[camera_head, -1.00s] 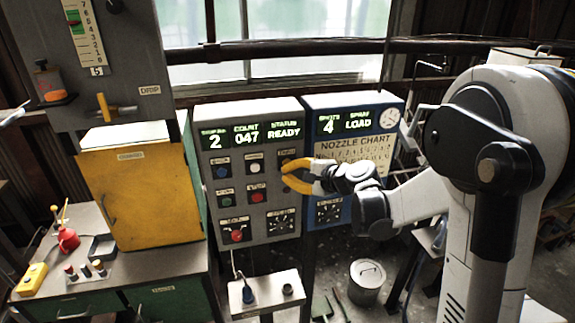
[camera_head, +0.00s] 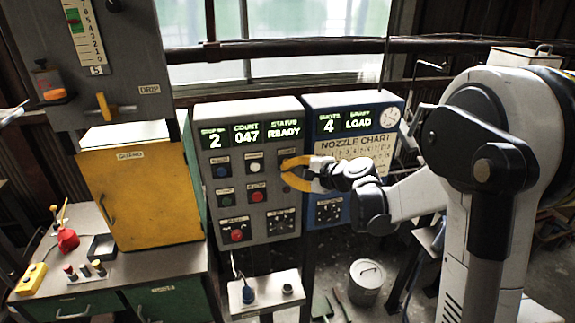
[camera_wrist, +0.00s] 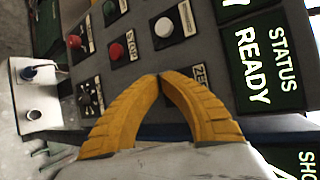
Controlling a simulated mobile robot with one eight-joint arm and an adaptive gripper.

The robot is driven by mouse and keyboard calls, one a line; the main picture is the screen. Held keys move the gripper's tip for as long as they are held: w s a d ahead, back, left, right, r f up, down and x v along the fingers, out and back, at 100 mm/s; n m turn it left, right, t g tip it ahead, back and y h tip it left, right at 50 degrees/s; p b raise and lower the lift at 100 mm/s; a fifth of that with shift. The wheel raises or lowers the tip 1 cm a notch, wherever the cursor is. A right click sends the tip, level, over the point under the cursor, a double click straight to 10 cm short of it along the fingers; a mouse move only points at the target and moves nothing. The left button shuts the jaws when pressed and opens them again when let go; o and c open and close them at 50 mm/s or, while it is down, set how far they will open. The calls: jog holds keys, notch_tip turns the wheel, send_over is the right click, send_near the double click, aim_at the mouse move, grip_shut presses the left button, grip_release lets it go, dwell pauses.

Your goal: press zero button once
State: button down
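The grey control panel (camera_head: 265,222) shows COUNT 047 and STATUS READY on its display (camera_head: 252,133). My gripper (camera_head: 283,172) is at the panel's upper right button position, just under the display. In the wrist view its two yellow fingertips (camera_wrist: 158,77) meet, with nothing seen held between them. A partly covered label beginning "ZE" (camera_wrist: 199,74) shows beside the fingertips. The zero button itself is hidden behind the fingers. Whether the tips touch it cannot be told.
Nearby are a white button (camera_wrist: 163,27), a red STOP button (camera_wrist: 116,51) and a rotary dial (camera_wrist: 89,97). The blue nozzle panel (camera_head: 355,120) stands to the right. The yellow guard (camera_head: 150,195) is left.

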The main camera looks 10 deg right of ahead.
jog(key=shift+w, duration=0.5)
dwell(0.7)
jog(key=shift+s, duration=0.9)
jog(key=shift+s+b, duration=0.1)
jog(key=shift+b, duration=0.2)
jog(key=s, duration=0.4)
jog(key=shift+s, duration=0.4)
